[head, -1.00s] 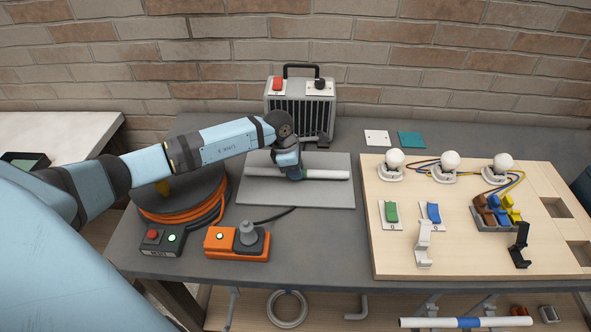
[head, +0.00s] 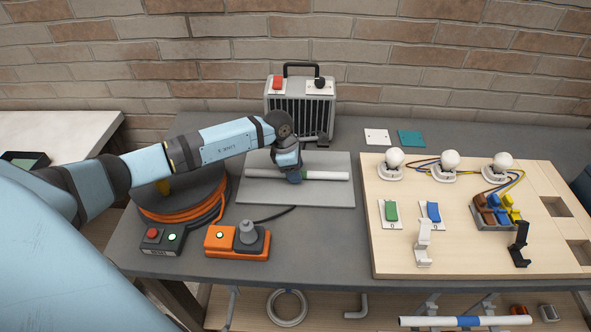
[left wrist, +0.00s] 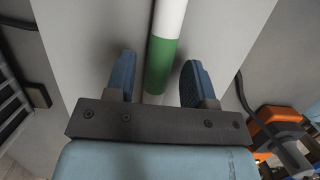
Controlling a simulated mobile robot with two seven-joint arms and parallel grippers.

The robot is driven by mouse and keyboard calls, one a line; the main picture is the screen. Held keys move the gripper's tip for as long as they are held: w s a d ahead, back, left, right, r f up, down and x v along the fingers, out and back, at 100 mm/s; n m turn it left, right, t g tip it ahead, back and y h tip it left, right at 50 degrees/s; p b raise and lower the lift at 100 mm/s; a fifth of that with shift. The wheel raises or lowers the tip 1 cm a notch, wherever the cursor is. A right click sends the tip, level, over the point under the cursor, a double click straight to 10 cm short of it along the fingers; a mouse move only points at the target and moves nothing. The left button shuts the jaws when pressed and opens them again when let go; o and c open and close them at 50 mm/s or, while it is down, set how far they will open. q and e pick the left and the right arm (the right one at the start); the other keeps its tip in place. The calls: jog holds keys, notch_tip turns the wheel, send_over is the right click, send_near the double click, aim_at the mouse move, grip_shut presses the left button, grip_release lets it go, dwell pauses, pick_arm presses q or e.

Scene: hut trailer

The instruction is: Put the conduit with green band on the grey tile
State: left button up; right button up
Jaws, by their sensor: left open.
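The conduit with green band (head: 328,175), a white tube, lies along the grey tile (head: 322,197) in the head view. Its green band (left wrist: 160,66) shows in the left wrist view. In the left wrist view my left gripper (left wrist: 158,82) is open, with one finger on each side of the conduit and a gap visible beside each. My right gripper is not in view.
A grey heater (head: 300,105) stands behind the tile. A cable reel (head: 180,195) and an orange control box (head: 237,242) are at left and front. A wooden board (head: 455,258) with lamps and switches is at right. A blue-banded conduit (head: 430,321) lies below the bench.

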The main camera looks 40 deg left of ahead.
pick_arm(q)
jog(key=b+v, duration=0.1)
jog(key=v, duration=1)
jog(key=shift+r+b, duration=0.3)
jog(key=shift+b, duration=0.05)
jog(key=shift+a, duration=0.1)
jog(key=shift+s, duration=0.1)
